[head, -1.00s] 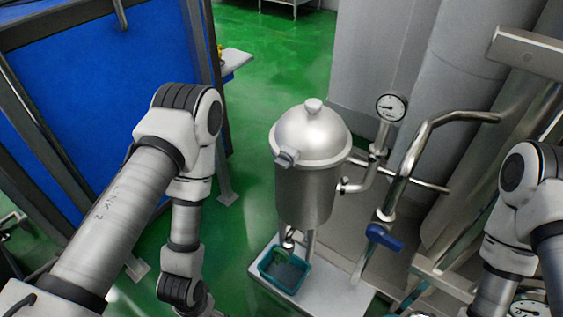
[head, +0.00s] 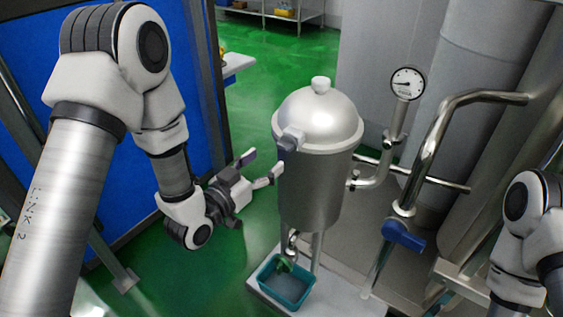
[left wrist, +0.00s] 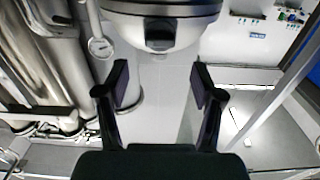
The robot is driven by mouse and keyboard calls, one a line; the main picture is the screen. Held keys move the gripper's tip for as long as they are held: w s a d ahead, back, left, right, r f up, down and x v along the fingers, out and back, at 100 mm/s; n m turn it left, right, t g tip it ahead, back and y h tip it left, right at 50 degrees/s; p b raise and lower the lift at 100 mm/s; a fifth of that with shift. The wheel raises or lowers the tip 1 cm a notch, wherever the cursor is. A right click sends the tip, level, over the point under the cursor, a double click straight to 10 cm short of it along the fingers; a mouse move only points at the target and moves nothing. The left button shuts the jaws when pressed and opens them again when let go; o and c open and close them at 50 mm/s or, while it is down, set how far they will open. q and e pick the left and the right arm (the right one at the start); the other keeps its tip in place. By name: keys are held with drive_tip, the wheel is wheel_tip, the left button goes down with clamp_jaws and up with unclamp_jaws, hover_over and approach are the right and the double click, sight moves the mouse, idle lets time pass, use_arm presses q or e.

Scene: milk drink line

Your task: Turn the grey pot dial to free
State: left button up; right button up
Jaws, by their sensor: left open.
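The steel pot (head: 312,190) with a domed lid stands upright right of centre in the head view. A grey block-like part (head: 290,140), apparently the dial, sits on its near left side at the lid rim; no marking on it can be read. In the left wrist view the pot (left wrist: 186,28) is at the top, with the dark dial (left wrist: 160,32) facing me. My left gripper (head: 262,167) is open and empty, left of the pot and a little below the dial. Its spread fingers (left wrist: 159,75) show in the wrist view, apart from the dial. My right gripper is out of view.
A round gauge (head: 407,83), bent steel pipes and a blue valve handle (head: 404,236) stand right of the pot. A teal bin (head: 287,296) is below it on a white base (head: 340,300). A blue panel (head: 110,190) stands behind my left arm. Green floor is free between.

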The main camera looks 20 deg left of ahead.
sight(282, 146)
use_arm(q)
drive_tip(key=x, duration=0.7)
drive_tip(key=shift+w, duration=0.1)
drive_tip(key=c, duration=1.2)
